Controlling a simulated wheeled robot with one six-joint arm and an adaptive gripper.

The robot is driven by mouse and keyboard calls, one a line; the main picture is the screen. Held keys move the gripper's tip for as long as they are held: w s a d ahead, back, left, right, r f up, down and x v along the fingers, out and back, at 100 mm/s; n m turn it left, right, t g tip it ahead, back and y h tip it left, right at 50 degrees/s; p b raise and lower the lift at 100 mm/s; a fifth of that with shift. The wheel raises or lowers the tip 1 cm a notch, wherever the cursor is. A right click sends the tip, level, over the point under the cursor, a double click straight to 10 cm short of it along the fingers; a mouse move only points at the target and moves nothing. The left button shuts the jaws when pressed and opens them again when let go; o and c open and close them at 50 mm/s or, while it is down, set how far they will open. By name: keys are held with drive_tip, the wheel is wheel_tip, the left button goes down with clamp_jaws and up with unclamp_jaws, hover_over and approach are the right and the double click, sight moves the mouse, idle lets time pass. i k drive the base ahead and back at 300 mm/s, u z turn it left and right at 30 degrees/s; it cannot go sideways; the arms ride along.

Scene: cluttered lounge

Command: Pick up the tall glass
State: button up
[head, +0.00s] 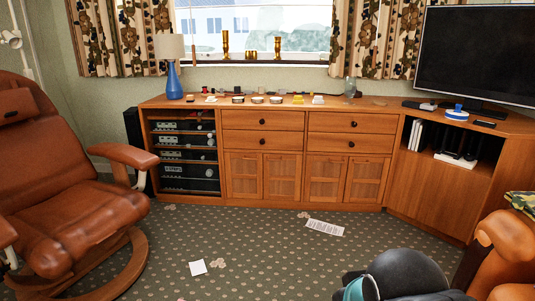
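A tall, clear, greyish glass (350,87) stands upright on the wooden cabinet top (385,104), right of the middle and below the right curtain. It is small in the head view, and I cannot tell whether anything is in it. My gripper does not show in the head view, so its place relative to the glass cannot be seen.
Small items, including a yellow one (298,99), line the cabinet left of the glass. A blue lamp (174,82) stands farther left, a television (476,55) right. Leather chairs (70,205) (508,255) flank open carpet (270,245) with papers (325,227) (198,267).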

sight(350, 90)
drive_tip(key=i, duration=3.75)
drive_tip(key=z, duration=1)
